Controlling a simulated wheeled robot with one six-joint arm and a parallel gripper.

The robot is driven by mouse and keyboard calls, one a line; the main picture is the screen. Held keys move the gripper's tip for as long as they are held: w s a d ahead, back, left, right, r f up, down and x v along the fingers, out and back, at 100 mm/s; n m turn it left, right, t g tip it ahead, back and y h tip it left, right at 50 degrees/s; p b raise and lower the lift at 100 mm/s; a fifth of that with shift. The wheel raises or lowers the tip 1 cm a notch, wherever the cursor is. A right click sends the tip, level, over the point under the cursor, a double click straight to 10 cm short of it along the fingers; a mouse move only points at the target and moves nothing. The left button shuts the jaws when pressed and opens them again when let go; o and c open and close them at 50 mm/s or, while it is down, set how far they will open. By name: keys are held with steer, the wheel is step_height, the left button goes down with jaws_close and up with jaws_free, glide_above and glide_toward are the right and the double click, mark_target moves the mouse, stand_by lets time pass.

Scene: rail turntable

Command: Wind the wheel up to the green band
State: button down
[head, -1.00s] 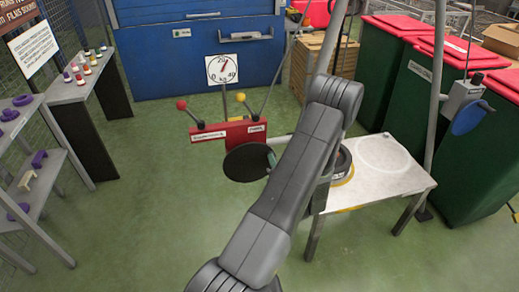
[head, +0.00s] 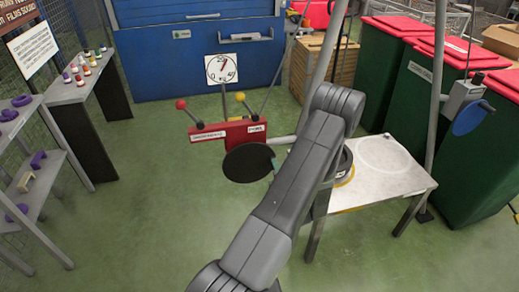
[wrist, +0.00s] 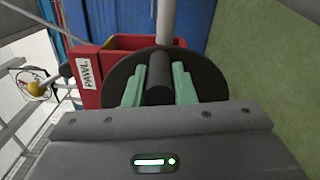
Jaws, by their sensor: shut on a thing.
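The wheel is a black disc (head: 248,162) on the front of a red winch box (head: 222,135). In the wrist view the wheel (wrist: 208,82) fills the centre, with a black cylindrical handle (wrist: 158,78) standing out from it. My gripper (wrist: 157,90) has its two green fingers shut on that handle, one on each side. In the head view my arm hides most of the gripper; a bit of green shows at the wheel's right edge. A white round dial (head: 221,69) with a red pointer stands behind the box. I cannot make out a green band.
Red-knobbed (head: 181,104) and yellow-knobbed (head: 240,97) levers rise from the box; a PAWL label (wrist: 87,71) is on it. A white-topped table (head: 385,165) stands at right, green bins (head: 405,95) behind. Shelves (head: 35,165) are at left. The green floor between is clear.

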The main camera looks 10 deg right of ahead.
step_height(320, 180, down, 3)
steer(key=m+b, duration=0.1)
steer(key=m, duration=0.2)
steer(key=shift+s+a+f+m, duration=0.1)
steer(key=shift+m, duration=0.2)
steer(key=shift+a+f+m+b, duration=0.25)
steer(key=shift+f+m+b, duration=0.1)
steer(key=shift+f+m, duration=0.4)
steer(key=shift+a+f+m+b, duration=0.25)
steer(key=shift+f+m, duration=0.3)
steer(key=shift+m, duration=0.4)
steer(key=shift+a+f+m+b, duration=0.35)
steer(key=shift+f+m, duration=0.2)
steer(key=shift+m, duration=0.35)
steer(key=shift+a+f+m+b, duration=0.25)
steer(key=shift+a+f+m, duration=0.25)
steer(key=shift+m, duration=0.4)
steer(key=shift+d, duration=0.1)
